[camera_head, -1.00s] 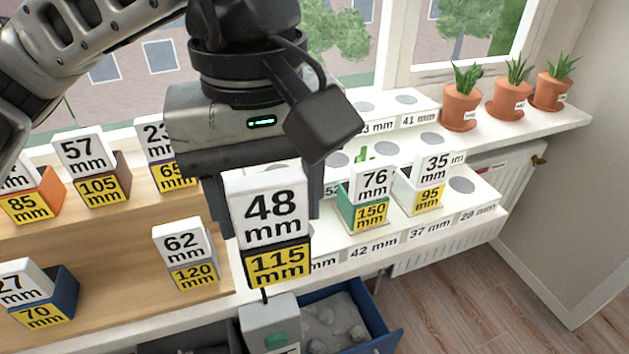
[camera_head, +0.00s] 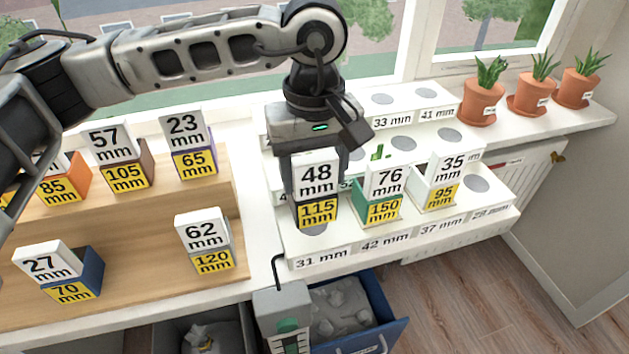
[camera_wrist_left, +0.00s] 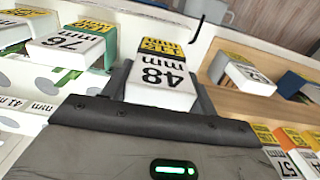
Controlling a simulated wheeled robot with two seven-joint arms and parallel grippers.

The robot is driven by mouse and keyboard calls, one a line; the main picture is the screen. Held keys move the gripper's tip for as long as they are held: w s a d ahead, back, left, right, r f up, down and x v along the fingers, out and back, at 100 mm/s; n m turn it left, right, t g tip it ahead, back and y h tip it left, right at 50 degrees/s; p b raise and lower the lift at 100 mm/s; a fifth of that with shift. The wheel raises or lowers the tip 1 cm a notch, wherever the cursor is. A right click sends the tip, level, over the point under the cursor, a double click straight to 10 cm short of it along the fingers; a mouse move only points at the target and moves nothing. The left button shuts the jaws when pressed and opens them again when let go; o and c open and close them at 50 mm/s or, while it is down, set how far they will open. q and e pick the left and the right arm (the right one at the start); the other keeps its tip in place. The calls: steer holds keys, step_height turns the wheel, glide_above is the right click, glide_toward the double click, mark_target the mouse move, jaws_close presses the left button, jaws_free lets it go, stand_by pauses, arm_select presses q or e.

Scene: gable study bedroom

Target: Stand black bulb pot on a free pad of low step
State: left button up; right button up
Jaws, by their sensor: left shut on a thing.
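The black bulb pot (camera_head: 318,213) has a white "48 mm" card and a yellow "115 mm" label. My left gripper (camera_head: 316,185) is shut on it from above and holds it upright. In the left wrist view the pot (camera_wrist_left: 158,75) is between the fingers. It is over the left end of the low step (camera_head: 351,250), above the pad (camera_head: 314,231) marked 31 mm; I cannot tell if it touches. The green pot (camera_head: 383,209) and white pot (camera_head: 436,190) stand on the middle pads. My right gripper is not in view.
A wooden stand (camera_head: 130,215) with several labelled pots is at left. Higher steps with mostly bare pads (camera_head: 450,136) rise behind. Potted plants (camera_head: 481,102) stand on the sill at right. A blue drawer (camera_head: 393,335) is open below.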

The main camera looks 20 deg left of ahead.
mark_target(314, 188)
arm_select(q)
steer(key=f, duration=0.1)
steer(key=f+p, duration=0.1)
steer(key=f, duration=0.1)
steer(key=shift+w+a+f, duration=0.1)
steer(key=shift+w+f, duration=0.05)
steer(key=shift+w, duration=0.15)
steer(key=shift+f, duration=0.2)
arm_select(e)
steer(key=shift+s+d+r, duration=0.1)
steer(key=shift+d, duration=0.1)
arm_select(q)
steer(key=shift+f, duration=0.25)
steer(key=o, duration=1.6)
steer(key=shift+r, duration=0.1)
steer(key=shift+o, duration=0.2)
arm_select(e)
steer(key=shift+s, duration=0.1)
